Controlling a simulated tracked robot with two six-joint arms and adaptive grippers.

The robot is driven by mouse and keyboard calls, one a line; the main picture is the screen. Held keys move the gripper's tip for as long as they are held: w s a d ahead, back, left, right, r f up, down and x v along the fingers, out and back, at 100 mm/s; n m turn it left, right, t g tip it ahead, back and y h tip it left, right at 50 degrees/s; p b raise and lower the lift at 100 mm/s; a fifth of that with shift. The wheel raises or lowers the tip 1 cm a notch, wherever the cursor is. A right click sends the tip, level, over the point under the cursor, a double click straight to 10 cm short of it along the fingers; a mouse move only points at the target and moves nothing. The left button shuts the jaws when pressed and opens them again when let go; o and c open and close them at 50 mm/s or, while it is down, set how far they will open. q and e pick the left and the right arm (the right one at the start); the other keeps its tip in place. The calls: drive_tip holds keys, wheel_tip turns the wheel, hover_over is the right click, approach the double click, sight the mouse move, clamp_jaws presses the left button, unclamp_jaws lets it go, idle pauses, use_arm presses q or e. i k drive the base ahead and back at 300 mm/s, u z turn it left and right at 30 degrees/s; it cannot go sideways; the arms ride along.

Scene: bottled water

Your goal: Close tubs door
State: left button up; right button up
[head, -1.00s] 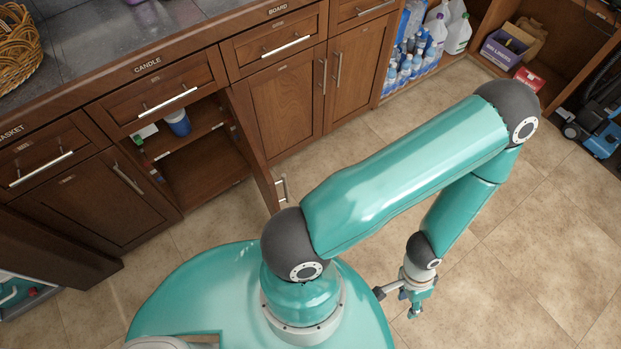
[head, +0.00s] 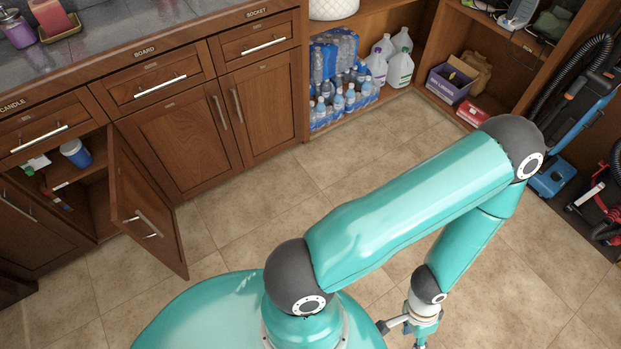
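One brown wooden cabinet door (head: 148,205) stands wide open at the left of the head view, swung out over the floor, with a metal bar handle (head: 150,223) on the face I see. I cannot read a "tubs" label on it. The opening to its left shows shelves with a blue cup (head: 76,153) and small items. My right gripper (head: 418,340) is at the bottom edge, over the floor, well to the right of the door and apart from it. Its fingertips are cut off or too small to judge. My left gripper is out of view.
Closed drawers (head: 160,83) and closed doors (head: 185,140) line the counter. Bottled water packs (head: 345,85) and white jugs (head: 400,65) stand on a low shelf at the back. A blue vacuum (head: 553,178) stands at the right. The tiled floor (head: 255,205) before the cabinets is clear.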

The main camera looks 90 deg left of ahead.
sight(140, 208)
drive_tip(key=z, duration=0.35)
drive_tip(key=i, duration=0.55)
drive_tip(key=u, duration=2.55)
drive_tip(key=i, duration=0.3)
drive_tip(key=u, duration=2.35)
drive_tip(key=k, duration=0.45)
drive_tip(key=u, duration=0.35)
drive_tip(key=i, duration=1.55)
drive_tip(key=z, duration=0.45)
